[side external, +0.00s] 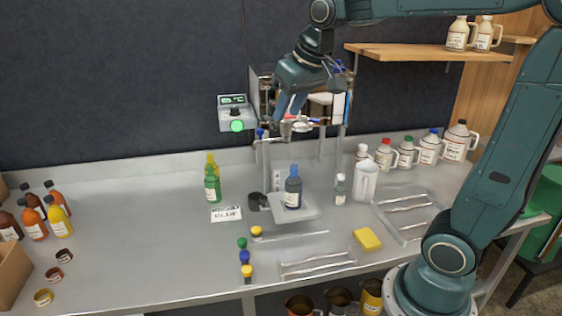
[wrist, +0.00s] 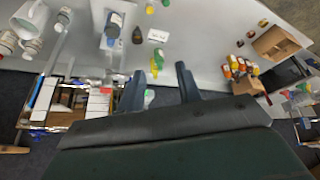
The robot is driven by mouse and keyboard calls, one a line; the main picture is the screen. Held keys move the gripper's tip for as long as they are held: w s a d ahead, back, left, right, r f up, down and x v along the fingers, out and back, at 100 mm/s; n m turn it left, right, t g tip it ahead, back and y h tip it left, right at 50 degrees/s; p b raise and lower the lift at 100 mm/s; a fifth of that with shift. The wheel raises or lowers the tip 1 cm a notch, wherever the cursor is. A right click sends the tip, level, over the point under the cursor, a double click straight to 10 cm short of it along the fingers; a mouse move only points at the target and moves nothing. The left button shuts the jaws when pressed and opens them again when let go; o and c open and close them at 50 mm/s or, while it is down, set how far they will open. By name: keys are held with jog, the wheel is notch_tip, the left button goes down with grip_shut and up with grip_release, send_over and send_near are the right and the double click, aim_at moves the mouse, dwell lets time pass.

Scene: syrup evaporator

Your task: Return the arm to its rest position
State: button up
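My gripper (side external: 287,112) is raised high above the steel bench, in front of the evaporator apparatus (side external: 325,108) at the back wall. It points downward. In the wrist view my gripper (wrist: 160,76) shows its two dark fingers spread apart, with no object held between them. A small device with a green light lies behind the gap in that view. The blue bottle (side external: 293,188) stands upright on a square platform (side external: 318,205) below, well clear of my gripper.
A control box (side external: 237,118) with a green button hangs left of the apparatus. A green bottle (side external: 212,184), white jugs (side external: 365,182) and a yellow sponge (side external: 367,238) are on the bench. Orange bottles (side external: 34,225) stand at left.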

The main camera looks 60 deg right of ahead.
jog(key=s+a+f+n, duration=0.1)
jog(key=s+a+f, duration=0.2)
jog(key=s, duration=0.5)
jog(key=s+a+f+n+y, duration=0.1)
jog(key=s+a+f, duration=0.2)
jog(key=s, duration=0.6)
jog(key=shift+s+a+t, duration=0.2)
jog(key=shift+s+t, duration=0.05)
jog(key=shift+t, duration=0.15)
